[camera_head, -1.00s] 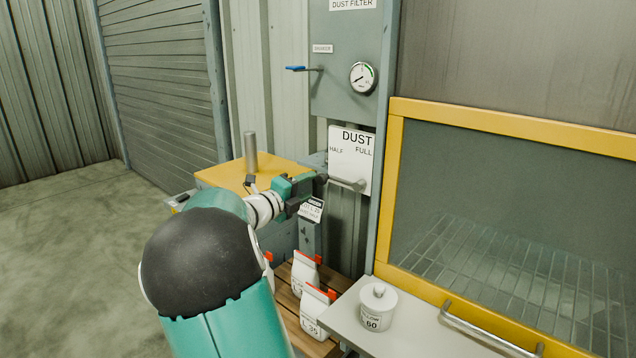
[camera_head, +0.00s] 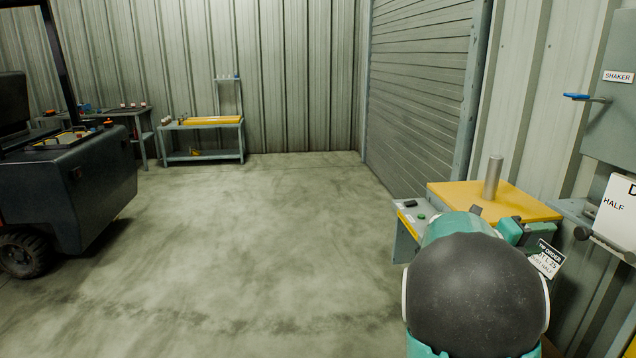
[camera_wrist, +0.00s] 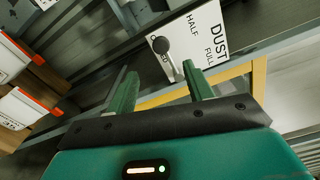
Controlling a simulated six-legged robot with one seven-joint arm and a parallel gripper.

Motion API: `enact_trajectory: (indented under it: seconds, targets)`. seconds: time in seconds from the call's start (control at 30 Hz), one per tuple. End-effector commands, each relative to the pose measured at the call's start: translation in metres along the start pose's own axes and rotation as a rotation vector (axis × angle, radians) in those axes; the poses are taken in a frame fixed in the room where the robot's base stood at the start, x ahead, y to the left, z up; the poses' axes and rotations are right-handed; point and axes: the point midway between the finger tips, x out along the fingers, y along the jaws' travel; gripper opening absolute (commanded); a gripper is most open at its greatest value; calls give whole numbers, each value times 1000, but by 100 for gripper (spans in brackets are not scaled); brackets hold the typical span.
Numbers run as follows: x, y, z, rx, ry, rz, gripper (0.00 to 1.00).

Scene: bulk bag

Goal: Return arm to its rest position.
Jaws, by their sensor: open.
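My arm (camera_head: 475,290) fills the lower right of the head view, its black rounded joint toward the camera. It hides most of my gripper there; a teal part shows beyond it, left of the dust plate. In the wrist view my gripper (camera_wrist: 160,68) has its two green fingers spread, with nothing between them. The white dust plate (camera_wrist: 205,32), marked HALF and FULL, lies beyond the fingertips. Its lever with a dark round knob (camera_wrist: 162,46) appears just past the fingers; I cannot tell whether they touch. The plate is partly visible at the head view's right edge (camera_head: 622,208).
A yellow-topped stand (camera_head: 530,203) with a metal post is beside my arm. White bags (camera_wrist: 20,105) with red tops are at the wrist view's left. A dark forklift (camera_head: 70,190) stands at the left and a workbench (camera_head: 205,123) at the back. The middle floor is clear.

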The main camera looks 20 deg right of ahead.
Motion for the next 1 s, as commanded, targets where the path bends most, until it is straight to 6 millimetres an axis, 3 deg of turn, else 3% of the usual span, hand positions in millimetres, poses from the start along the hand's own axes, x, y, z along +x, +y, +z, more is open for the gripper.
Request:
enact_trajectory:
  seconds: [0.17,0.27,0.37,0.57,0.7,0.87,1.0]
  targets:
    - [-13,4,-12,158,32,80,52]
    - [-37,11,-30,416,103,204,52]
    - [-75,22,-50,740,220,356,52]
    - [-167,38,-88,1339,569,607,52]
    - [-238,42,-113,1687,901,720,52]
    - [-319,39,-146,1987,1365,753,52]
    - [-383,33,-177,2141,1817,673,52]
